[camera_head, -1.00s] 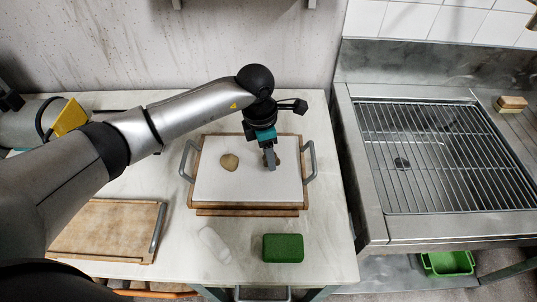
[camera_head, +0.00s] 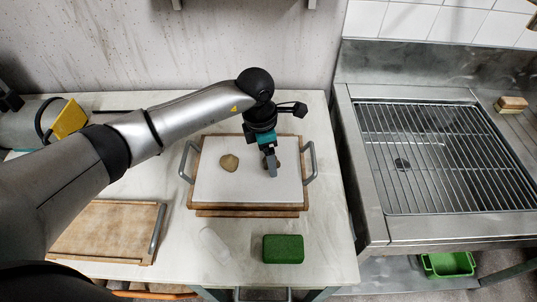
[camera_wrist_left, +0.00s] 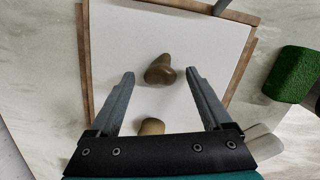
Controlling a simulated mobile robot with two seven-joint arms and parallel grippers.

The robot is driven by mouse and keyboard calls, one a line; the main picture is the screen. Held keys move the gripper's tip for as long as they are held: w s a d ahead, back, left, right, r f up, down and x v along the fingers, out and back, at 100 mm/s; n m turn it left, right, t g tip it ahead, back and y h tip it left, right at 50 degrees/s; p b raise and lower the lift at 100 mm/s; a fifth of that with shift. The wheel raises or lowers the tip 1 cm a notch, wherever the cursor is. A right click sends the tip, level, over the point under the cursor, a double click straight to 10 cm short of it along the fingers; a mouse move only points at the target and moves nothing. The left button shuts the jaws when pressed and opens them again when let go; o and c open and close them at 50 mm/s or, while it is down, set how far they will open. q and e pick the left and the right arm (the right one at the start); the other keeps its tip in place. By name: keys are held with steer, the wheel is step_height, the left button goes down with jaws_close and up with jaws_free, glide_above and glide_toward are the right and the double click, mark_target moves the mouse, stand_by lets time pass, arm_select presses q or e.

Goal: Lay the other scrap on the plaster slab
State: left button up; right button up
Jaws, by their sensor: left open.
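The white plaster slab (camera_head: 250,188) lies on a wooden board with metal handles on the worktop; it also fills the middle of the left wrist view (camera_wrist_left: 125,35). My right gripper is not in view.
A wooden board (camera_head: 105,230) lies at the left. A sink with a wire rack (camera_head: 440,155) stands at the right.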

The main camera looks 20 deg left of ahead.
mark_target(263, 164)
arm_select(q)
step_height(263, 164, up, 12)
steer(key=a+p, duration=0.1)
steer(key=shift+s, duration=0.4)
